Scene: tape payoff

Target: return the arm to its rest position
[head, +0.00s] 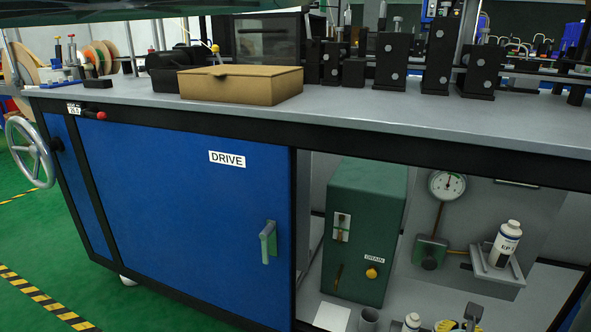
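My gripper and arm are not clearly in view in the head view. A dark green curved shape crosses the top left edge, and I cannot tell what it is. The grey bench top (340,112) runs across the picture above a blue cabinet with a closed door labelled DRIVE (185,205). Whether the arm is at its rest position cannot be seen.
A cardboard box (241,86) and several black blocks (392,62) stand on the bench. A handwheel (30,152) juts out at the left end. A door handle (268,242) sticks out. The open bay holds a green unit (365,230), a gauge (447,184) and a white bottle (505,245).

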